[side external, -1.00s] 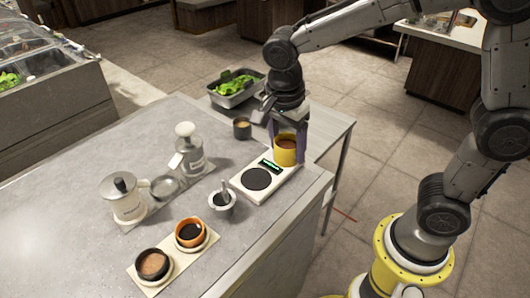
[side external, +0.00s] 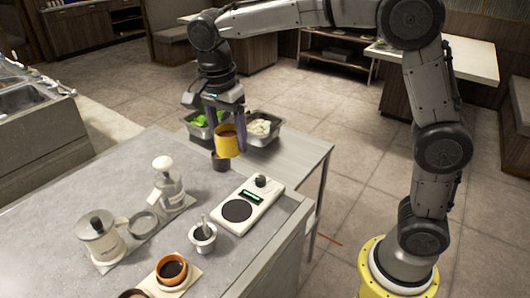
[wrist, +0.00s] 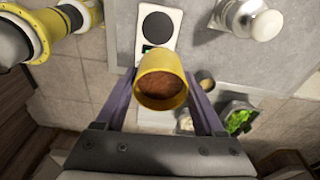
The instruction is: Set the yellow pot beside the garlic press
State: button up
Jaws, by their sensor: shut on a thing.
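The yellow pot (side external: 229,145) has a reddish-brown filling and is held in the air by my gripper (side external: 226,128). In the wrist view the yellow pot (wrist: 162,97) sits between the two purple fingers, shut on its sides. It looks roughly upright in the side view, above the back part of the worktop and close in the picture to a small dark pot (side external: 220,163). I cannot pick out a garlic press for certain. A small dark-topped item (side external: 262,182) stands at the far end of the white scale (side external: 253,214), too small to identify.
A mortar with pestle (side external: 203,240), a pump bottle (side external: 170,190) and a lidded jar (side external: 101,240) stand on the worktop. An orange pot (side external: 172,272) is at the front. Metal trays of lettuce (side external: 204,130) and pale food (side external: 263,130) are at the back.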

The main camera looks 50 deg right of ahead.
jog(key=w+f, duration=0.2)
jog(key=w, duration=0.6)
send_over(203, 181)
notch_tip(203, 181, down, 12)
jog(key=r, duration=0.1)
jog(key=shift+m, duration=0.4)
jog(key=shift+a+f, duration=0.2)
jog(key=shift+f, duration=1.4)
jog(key=shift+a+f, duration=0.15)
jog(key=shift+f, duration=1.4)
jog(key=shift+f, duration=0.55)
jog(key=o, duration=1.5)
jog(key=shift+f, duration=0.1)
jog(key=shift+r, duration=4.1)
